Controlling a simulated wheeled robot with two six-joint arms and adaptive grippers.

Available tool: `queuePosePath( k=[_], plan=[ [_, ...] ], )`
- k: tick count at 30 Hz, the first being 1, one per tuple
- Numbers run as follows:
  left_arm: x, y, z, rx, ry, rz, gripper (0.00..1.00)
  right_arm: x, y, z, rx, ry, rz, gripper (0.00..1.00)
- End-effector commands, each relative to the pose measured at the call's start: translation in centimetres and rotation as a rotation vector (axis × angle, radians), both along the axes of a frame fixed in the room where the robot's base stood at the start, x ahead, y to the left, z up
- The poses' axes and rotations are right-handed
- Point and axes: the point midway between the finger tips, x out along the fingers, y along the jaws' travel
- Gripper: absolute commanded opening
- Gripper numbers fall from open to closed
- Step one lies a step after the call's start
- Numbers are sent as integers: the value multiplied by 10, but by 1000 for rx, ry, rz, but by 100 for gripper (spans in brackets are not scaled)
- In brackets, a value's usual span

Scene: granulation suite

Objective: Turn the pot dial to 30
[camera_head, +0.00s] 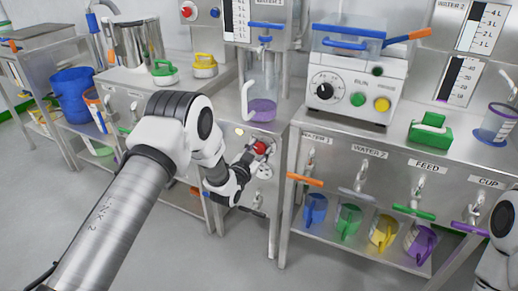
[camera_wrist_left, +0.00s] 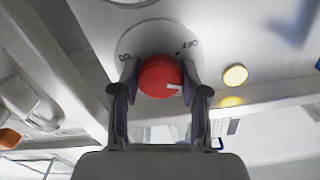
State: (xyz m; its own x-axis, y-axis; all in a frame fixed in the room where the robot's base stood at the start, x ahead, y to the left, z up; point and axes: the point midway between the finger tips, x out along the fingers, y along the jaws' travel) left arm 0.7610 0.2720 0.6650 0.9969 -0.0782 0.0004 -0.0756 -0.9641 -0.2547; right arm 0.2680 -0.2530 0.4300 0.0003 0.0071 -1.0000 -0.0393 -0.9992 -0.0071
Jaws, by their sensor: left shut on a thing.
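The pot dial is a red round knob (camera_wrist_left: 160,77) with a white mark on its lower right, set in a pale round scale plate (camera_wrist_left: 150,38). The plate shows "OFF" at its right and another marking at its left, too small to read surely. My left gripper (camera_wrist_left: 158,84) is shut on the knob, one finger on each side. In the head view the red knob (camera_head: 260,147) is on the steel front below the clear vessel, with my left gripper (camera_head: 256,152) at it. My right arm shows at the right edge; its gripper is out of view.
A yellow lamp (camera_wrist_left: 235,75) is right of the dial in the wrist view. A clear vessel with purple liquid (camera_head: 262,108) stands above the dial. An orange tap handle (camera_head: 305,180) juts out to the right of my left gripper.

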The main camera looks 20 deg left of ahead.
Motion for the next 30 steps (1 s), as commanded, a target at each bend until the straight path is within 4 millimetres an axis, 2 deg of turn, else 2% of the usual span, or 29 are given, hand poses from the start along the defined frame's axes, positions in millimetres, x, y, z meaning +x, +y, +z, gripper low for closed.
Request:
queuePosePath(
  k=[9,22,23,24,25,30],
  plan=[
    [0,0,0,99,-8,0,10,0,0,2,0,0,0,100],
    [0,0,0,110,-9,0,10,0,0,2,0,0,0,100],
    [0,0,0,109,-9,0,48,0,0,2,0,0,0,100],
    [0,0,0,109,-9,0,62,0,0,2,0,0,0,100],
    [0,0,0,109,-9,0,70,0,0,2,0,0,0,100],
    [0,0,0,109,-9,0,70,0,0,2,0,0,0,100]
  ],
)
